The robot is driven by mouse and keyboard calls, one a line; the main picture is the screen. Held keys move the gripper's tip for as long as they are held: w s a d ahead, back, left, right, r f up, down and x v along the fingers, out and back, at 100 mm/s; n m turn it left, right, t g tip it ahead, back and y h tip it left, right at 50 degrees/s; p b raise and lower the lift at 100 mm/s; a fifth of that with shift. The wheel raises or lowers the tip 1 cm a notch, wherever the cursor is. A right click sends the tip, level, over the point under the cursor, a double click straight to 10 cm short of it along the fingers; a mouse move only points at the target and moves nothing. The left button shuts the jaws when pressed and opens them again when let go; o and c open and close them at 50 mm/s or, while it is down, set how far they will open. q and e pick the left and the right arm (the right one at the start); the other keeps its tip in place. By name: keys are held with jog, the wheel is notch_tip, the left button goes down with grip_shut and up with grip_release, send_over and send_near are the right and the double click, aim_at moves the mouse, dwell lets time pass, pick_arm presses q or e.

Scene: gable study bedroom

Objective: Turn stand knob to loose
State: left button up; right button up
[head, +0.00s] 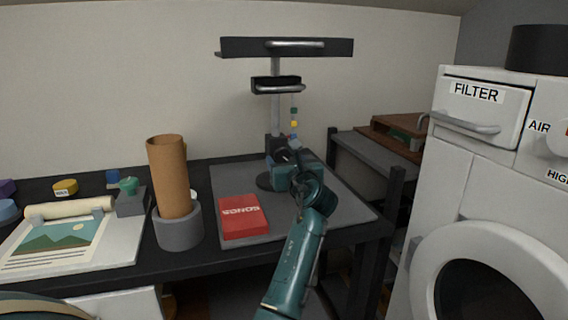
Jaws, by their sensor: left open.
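The stand has a grey upright pole (275,108), a wide black head bar (240,47) with a light handle, and a smaller black bracket (263,84) with its own handle below. A dark block (270,143) sits low on the pole, above a round dark base (264,182). My left gripper (285,154) is open in front of the lower pole, beside this block. I cannot tell whether it touches anything. The hand covers part of the block and base. I cannot make out the knob or its setting. My right gripper is out of view.
A red book (242,217) lies on the grey mat (340,207). A brown tube (168,178) stands in a grey holder (180,232). A picture sheet (52,247) lies left. A white machine labelled FILTER (455,170) stands right. Small coloured beads (294,123) hang beside the pole.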

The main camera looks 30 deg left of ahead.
pick_arm(q)
jog(key=shift+x, duration=1.05)
jog(key=c, duration=1)
